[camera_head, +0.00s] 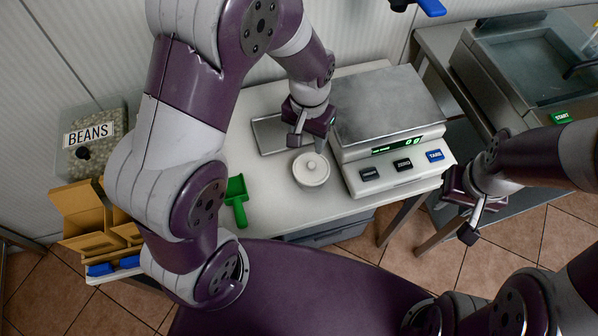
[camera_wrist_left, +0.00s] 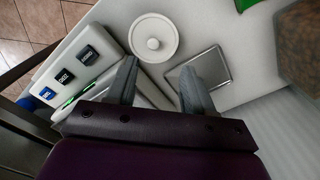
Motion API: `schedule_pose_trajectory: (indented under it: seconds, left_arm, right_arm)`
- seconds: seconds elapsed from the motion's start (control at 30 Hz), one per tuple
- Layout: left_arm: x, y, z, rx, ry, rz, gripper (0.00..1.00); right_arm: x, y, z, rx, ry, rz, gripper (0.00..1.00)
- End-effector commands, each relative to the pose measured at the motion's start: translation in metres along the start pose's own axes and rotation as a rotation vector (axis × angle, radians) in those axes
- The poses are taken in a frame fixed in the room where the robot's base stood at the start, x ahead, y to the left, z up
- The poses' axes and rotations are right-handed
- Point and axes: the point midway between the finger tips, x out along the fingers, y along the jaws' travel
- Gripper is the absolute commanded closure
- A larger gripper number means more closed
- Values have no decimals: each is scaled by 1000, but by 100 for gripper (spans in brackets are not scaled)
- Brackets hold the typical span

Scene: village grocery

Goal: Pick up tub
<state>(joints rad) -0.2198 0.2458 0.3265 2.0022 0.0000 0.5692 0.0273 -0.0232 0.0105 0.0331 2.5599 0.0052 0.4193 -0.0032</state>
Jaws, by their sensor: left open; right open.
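The white round tub (camera_head: 310,171) with a knobbed lid stands upright on the white table, just left of the scale. It also shows in the left wrist view (camera_wrist_left: 153,38), beyond my fingertips. My left gripper (camera_head: 307,140) is open and empty, above and slightly behind the tub in the head view. In the left wrist view its two fingers (camera_wrist_left: 160,78) are spread, with the tub beyond them and apart from them. My right gripper (camera_head: 474,218) is open and empty off the table's right side, over the floor.
The scale (camera_head: 385,108) with its button panel stands close to the tub's right. A shallow metal tray (camera_head: 268,134) lies to the left of it. A green scoop (camera_head: 237,198), a beans bin (camera_head: 92,140) and cardboard boxes (camera_head: 88,215) are further left. A sink unit (camera_head: 530,65) is at the right.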

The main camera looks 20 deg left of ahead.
Motion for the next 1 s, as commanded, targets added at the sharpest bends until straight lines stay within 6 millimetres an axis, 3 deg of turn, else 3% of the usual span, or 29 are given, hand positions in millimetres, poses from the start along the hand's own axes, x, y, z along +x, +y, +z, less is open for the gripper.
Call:
schedule_pose_trajectory:
  seconds: [0.1, 0.33, 0.5, 0.6, 0.8, 0.83, 0.9, 1.0]
  left_arm:
    - [28, 0, 1, 0, -4, 0, 48]
    - [58, 2, -1, 0, -1, 0, 48]
    - [90, 8, -4, 0, -2, 0, 48]
    - [101, 8, -4, -1, 0, 0, 48]
    - [103, 8, -4, -1, 2, 0, 48]
    - [103, 8, -4, -1, 2, 0, 51]
    - [103, 8, -4, -1, 2, 0, 74]
    - [103, 8, -4, -1, 2, 0, 100]
  right_arm:
    - [1, 0, 0, 0, 0, 0, 57]
    - [0, 0, 0, 0, 0, 0, 57]
    - [-2, 0, 0, 0, 0, 0, 57]
    - [-2, 0, 0, 0, 0, 0, 57]
    - [-2, 0, 0, 0, -1, 0, 57]
    - [-2, 0, 0, 0, -1, 0, 57]
    - [-2, 0, 0, 0, 0, 0, 57]
    - [-2, 0, 0, 0, -1, 0, 57]
